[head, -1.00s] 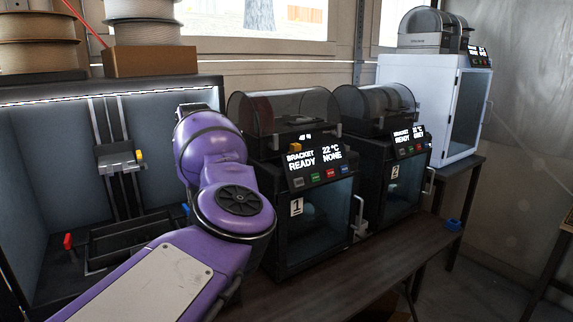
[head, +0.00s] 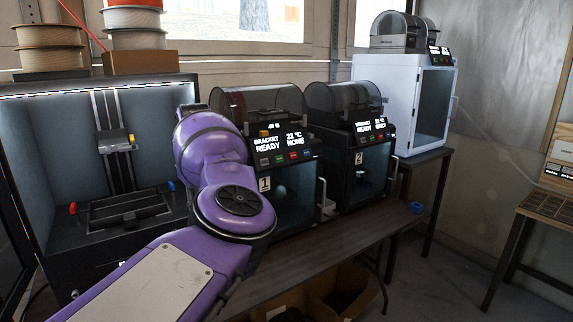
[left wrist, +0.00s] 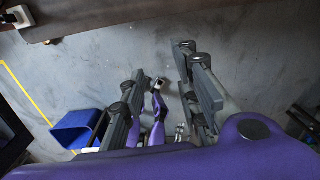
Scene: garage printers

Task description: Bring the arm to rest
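My purple left arm (head: 215,190) reaches in from the lower left of the head view, bent at the elbow in front of the printers. Its gripper is out of the head view. In the left wrist view my left gripper (left wrist: 162,66) points down over grey floor. Its two grey fingers are apart, and I see nothing held between them. Purple parts of my own body show below and between the fingers. My right gripper is in neither view.
Printer 1 (head: 292,185) and printer 2 (head: 367,165) stand on a dark bench (head: 330,240). A white printer (head: 405,95) stands behind, right. An open printer chamber (head: 60,180) is at left. A blue bin (left wrist: 78,130) sits on the floor.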

